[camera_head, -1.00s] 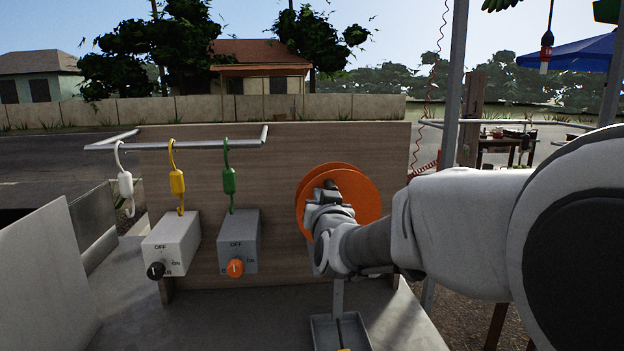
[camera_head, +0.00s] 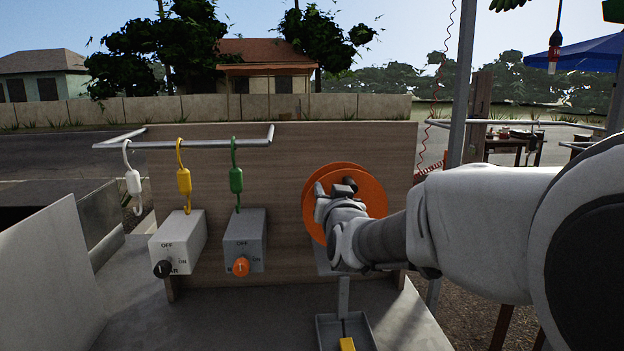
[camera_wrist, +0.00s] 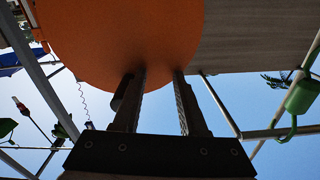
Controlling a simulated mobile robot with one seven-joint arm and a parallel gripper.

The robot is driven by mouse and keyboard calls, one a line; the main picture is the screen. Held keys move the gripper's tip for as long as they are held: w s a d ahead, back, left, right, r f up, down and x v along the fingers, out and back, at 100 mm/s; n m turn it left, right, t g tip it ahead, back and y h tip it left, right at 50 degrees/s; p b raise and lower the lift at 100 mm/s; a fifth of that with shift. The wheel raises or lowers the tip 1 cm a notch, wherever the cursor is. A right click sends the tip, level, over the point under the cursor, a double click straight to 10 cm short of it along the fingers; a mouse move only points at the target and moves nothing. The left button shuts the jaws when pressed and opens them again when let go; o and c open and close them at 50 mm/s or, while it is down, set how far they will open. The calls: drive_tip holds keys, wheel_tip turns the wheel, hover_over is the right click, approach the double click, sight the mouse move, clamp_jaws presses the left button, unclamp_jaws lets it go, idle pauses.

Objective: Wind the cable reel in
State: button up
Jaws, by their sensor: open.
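The orange cable reel (camera_head: 376,195) is mounted on the front of a wooden panel (camera_head: 290,185). A dark stub, perhaps its crank knob, shows at the upper middle of its face, partly hidden by my gripper (camera_head: 338,188). My gripper is in front of the reel, with its fingers at the disc. In the wrist view, the orange disc (camera_wrist: 120,35) fills the upper middle. The two dark fingers of my gripper (camera_wrist: 159,75) stand apart, tips close to the disc; I see nothing between them. Contact cannot be told. No cable is clear on the reel.
Left of the reel stand two grey switch boxes (camera_head: 178,236) (camera_head: 246,236). White, yellow and green hooks hang from a metal rail (camera_head: 200,144). A small tray (camera_head: 327,333) with a yellow piece (camera_head: 347,343) lies below. A post (camera_head: 458,100) rises at right.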

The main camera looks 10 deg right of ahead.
drive_tip(key=shift+d, duration=0.35)
drive_tip(key=s+b, duration=0.2)
drive_tip(key=s, duration=0.5)
drive_tip(key=shift+b, duration=0.35)
drive_tip(key=shift+a, duration=0.1)
drive_tip(key=s+d+f+n+g, duration=0.1)
drive_tip(key=s+f+g, duration=0.35)
drive_tip(key=s, duration=0.45)
drive_tip(key=s+d+f+g, duration=0.1)
drive_tip(key=s+f+g, duration=0.4)
drive_tip(key=s, duration=0.4)
drive_tip(key=s+d+f+n+g, duration=0.1)
drive_tip(key=s+d+f+g, duration=0.15)
drive_tip(key=s+f, duration=0.55)
wheel_tip(320, 180, up, 13)
drive_tip(key=s+p, duration=0.1)
drive_tip(key=p, duration=1.1)
drive_tip(key=shift+s+a, duration=0.15)
drive_tip(key=shift+a, duration=0.3)
